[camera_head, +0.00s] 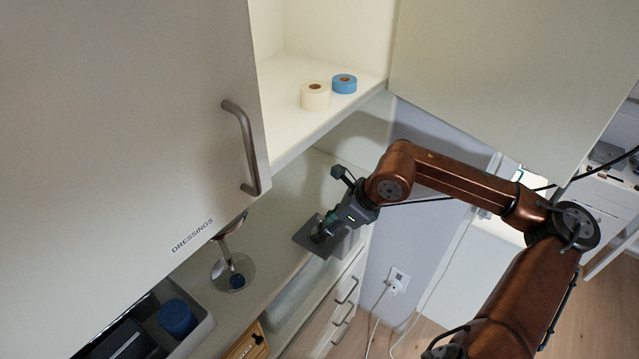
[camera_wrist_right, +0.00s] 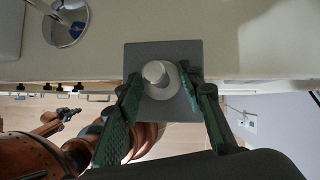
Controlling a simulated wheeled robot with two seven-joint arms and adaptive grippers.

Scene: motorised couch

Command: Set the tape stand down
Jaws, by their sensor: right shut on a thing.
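The tape stand has a flat grey square base (camera_head: 308,241) and a pale round post (camera_wrist_right: 155,72). My right gripper (camera_head: 325,230) is shut on the post, with a finger on each side in the right wrist view (camera_wrist_right: 160,95). The base is near the counter's front edge and overlaps that edge in the right wrist view. I cannot tell whether it touches the counter. A small, distant gripper on a copper arm, apparently my left gripper (camera_wrist_right: 68,114), shows in the right wrist view; its jaws are unclear.
The counter (camera_head: 285,205) has free room behind the stand. A chrome round-based stand (camera_head: 232,272) and a grey tray (camera_head: 205,328) are to the left. Above, a cream tape roll (camera_head: 315,96) and a blue roll (camera_head: 344,84) sit in the open cabinet. Its DRESSINGS door (camera_head: 130,130) hangs left.

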